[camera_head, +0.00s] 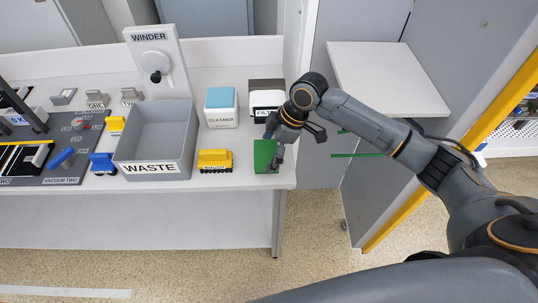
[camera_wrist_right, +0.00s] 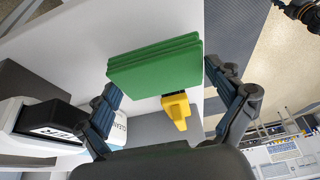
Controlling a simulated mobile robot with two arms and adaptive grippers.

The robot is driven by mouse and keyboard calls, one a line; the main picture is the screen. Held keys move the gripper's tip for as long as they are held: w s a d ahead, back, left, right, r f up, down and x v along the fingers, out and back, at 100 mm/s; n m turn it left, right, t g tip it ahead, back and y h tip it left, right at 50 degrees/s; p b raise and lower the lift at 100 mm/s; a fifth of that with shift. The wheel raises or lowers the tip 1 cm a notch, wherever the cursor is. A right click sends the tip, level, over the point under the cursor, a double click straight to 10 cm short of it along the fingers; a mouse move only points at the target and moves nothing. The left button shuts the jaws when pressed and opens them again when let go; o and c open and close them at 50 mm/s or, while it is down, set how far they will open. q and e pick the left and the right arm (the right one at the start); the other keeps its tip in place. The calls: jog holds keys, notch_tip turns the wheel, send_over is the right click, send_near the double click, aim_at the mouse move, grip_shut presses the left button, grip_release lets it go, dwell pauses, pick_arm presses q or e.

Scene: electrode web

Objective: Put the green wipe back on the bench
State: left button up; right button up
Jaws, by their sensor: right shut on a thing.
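The green wipe (camera_head: 264,155) is a folded green pad at the right front end of the white bench (camera_head: 232,178). My right gripper (camera_head: 276,150) reaches in from the right and is shut on the wipe. In the right wrist view the layered wipe (camera_wrist_right: 155,62) sits between the two fingers, with the bench surface behind it. Whether the wipe touches the bench or is just above it, I cannot tell. My left gripper is not in view.
A yellow block (camera_head: 215,160) lies left of the wipe, beside the grey waste bin (camera_head: 155,140). The cleaner box (camera_head: 221,115) and the black-and-white filter box (camera_head: 266,95) stand behind. The bench's right edge is close to the wipe. A grey shelf (camera_head: 385,75) is further right.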

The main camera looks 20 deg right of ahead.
notch_tip(320, 180, down, 2)
jog(key=shift+f, duration=0.25)
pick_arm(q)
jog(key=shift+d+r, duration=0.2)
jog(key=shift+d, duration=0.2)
pick_arm(e)
jog(key=shift+f, duration=0.1)
jog(key=o, duration=0.8)
jog(key=shift+c, duration=0.2)
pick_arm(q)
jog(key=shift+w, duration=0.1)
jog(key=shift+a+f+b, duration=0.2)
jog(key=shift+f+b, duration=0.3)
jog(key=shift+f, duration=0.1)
pick_arm(e)
jog(key=v, duration=1.2)
